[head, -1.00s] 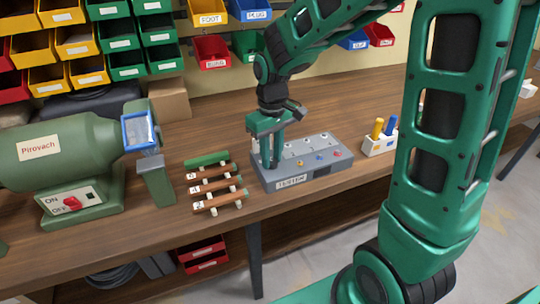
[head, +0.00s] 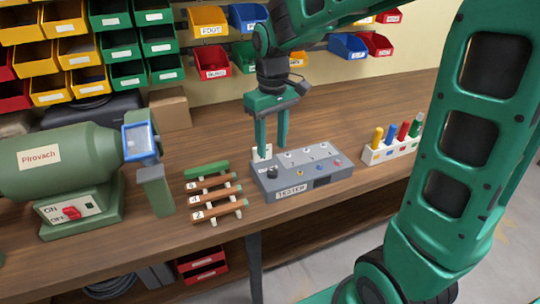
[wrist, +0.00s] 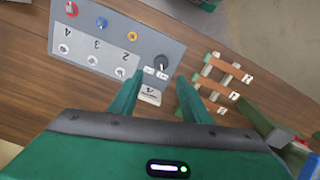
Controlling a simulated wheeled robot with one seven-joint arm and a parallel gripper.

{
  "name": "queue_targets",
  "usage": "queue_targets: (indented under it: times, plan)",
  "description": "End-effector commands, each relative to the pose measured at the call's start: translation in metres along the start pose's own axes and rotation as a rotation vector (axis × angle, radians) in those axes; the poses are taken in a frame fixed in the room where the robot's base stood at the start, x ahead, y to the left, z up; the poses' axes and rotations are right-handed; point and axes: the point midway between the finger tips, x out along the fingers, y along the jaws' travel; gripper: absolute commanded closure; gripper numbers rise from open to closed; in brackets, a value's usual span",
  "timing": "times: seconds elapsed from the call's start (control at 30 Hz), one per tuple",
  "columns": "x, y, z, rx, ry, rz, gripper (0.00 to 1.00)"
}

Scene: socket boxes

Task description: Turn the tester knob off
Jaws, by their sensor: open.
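The tester (head: 318,182) is a grey box on the bench, with a black knob (head: 272,172) at its left end. In the wrist view the knob (wrist: 161,62) is a dark disc with a pale mark, and two small white labels lie beside it. Their text is too small to read, so I cannot tell the setting. My gripper (head: 271,147) is open and empty, pointing down above and behind the knob in the head view. In the wrist view the fingertips of my gripper (wrist: 160,77) lie either side of the labels, apart from the knob.
A small rack with numbered bars (head: 212,197) stands left of the tester. A white block with coloured pegs (head: 385,152) stands right. A green grinder-like machine (head: 60,170) with a red switch is at far left. Wall bins (head: 210,62) hang behind. Bench behind the tester is mostly clear.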

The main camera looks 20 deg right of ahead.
Motion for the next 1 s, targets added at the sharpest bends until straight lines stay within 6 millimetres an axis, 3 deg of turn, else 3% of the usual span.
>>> queue_targets:
  times: [0.23, 0.77, 0.87, 1.0]
  plan:
    - [-0.025, 0.000, -0.001, 0.001, 0.001, 0.000, 0.57]
    - [-0.027, 0.001, 0.000, 0.003, 0.000, 0.001, 0.57]
    - [-0.028, 0.010, 0.011, 0.036, 0.000, 0.006, 0.57]
    - [-0.029, 0.043, 0.055, 0.175, 0.000, 0.023, 0.57]
